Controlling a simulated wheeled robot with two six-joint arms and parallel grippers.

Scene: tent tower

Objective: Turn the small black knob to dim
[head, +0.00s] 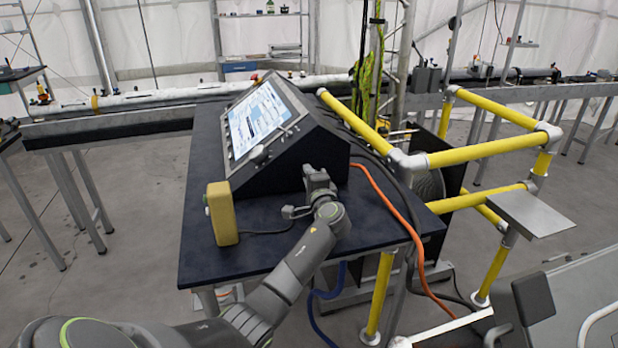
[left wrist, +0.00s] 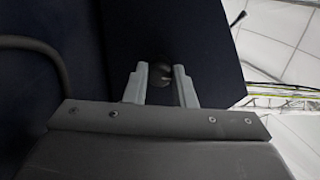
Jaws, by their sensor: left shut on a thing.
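A black sloped console (head: 322,147) with a lit screen (head: 262,117) stands on a dark table. My left gripper (head: 314,176) reaches up to the console's near side panel. In the left wrist view its two grey fingers (left wrist: 160,84) stand on either side of a small dark round knob (left wrist: 159,70) on the dark panel, shut on it. The knob's marking and turn angle are too dark to tell. In the head view the gripper hides the knob. My right gripper is not in view.
A yellow box (head: 222,214) stands at the table's left edge, left of my gripper. An orange cable (head: 394,201) and black cables run off the table's right side. Yellow railings (head: 483,151) stand to the right. The table front (head: 244,262) is mostly bare.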

